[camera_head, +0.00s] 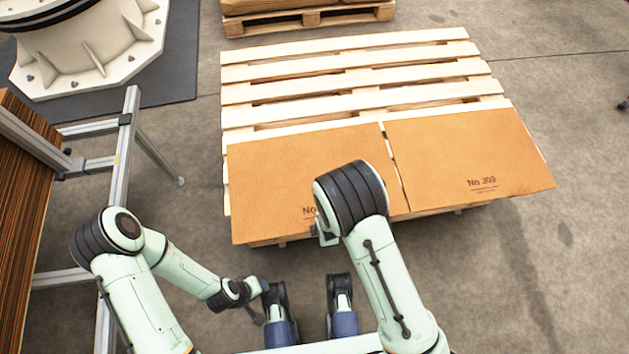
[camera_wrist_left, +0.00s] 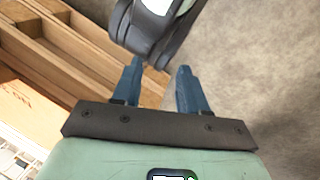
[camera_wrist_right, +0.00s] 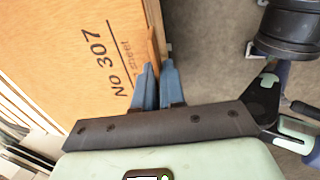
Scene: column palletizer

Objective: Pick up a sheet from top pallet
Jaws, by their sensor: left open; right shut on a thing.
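Two brown sheets lie side by side on the front part of a slatted wooden pallet (camera_head: 345,82) in the head view. The left sheet (camera_head: 290,170) has its print partly hidden by my right arm; the right sheet (camera_head: 465,155) reads "No 309". In the right wrist view my right gripper (camera_wrist_right: 157,75) is shut on the edge of the left sheet (camera_wrist_right: 75,50), printed "No 307". I cannot tell whether that edge is raised. My left gripper (camera_wrist_left: 160,85) is open and empty, with pallet wood (camera_wrist_left: 75,50) behind it; in the head view it is below the left sheet's front edge.
Another loaded pallet (camera_head: 310,18) stands at the back. A white round machine base (camera_head: 90,45) is at the upper left. A metal frame with a wood-striped panel (camera_head: 25,190) stands at the left. Bare floor (camera_head: 560,270) lies to the right.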

